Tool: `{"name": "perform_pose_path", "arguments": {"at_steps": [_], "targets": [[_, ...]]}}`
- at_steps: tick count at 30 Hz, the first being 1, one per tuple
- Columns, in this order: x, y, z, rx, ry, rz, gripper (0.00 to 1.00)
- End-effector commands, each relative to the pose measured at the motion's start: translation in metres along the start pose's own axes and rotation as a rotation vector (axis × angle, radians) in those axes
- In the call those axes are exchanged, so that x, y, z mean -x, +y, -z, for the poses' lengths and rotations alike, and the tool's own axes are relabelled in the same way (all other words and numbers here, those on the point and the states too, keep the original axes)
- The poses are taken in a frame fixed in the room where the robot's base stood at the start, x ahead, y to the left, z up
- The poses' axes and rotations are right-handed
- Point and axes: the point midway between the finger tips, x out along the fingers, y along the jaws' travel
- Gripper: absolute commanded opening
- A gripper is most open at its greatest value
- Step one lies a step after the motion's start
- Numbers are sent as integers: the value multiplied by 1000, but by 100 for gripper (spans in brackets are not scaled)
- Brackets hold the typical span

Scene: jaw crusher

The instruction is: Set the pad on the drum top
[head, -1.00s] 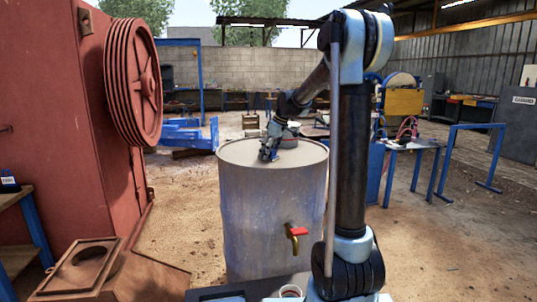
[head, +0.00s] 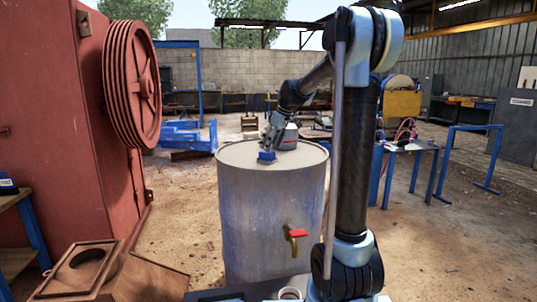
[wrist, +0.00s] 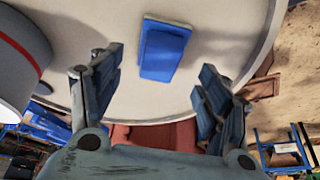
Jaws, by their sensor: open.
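The blue pad (wrist: 165,50) lies flat on the pale drum top (wrist: 120,100) in the wrist view, inside the rim. In the head view the pad (head: 267,156) is a small blue block on the drum top (head: 300,157), towards its left half. My gripper (wrist: 158,95) is open, with its two fingers apart and nothing between them. The pad lies beyond the fingertips, clear of both. In the head view my gripper (head: 271,140) is just above the pad.
A grey container with a red stripe (wrist: 18,50) stands on the drum top close to my left finger; it also shows in the head view (head: 285,135). A tap with a red handle (head: 298,233) sticks out of the drum's front. The red crusher (head: 60,130) stands at left.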

Motion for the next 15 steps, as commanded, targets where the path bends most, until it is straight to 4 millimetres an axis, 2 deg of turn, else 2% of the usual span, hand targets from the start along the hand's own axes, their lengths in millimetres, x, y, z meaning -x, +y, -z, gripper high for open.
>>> {"name": "perform_pose_path", "arguments": {"at_steps": [1, 6, 12, 15], "targets": [[11, 0, 0, 0, 0, 0, 70], [41, 0, 0, 0, 0, -1, 70], [62, 0, 0, 1, 0, -1, 70], [66, 0, 0, 1, 0, 0, 70]]}}
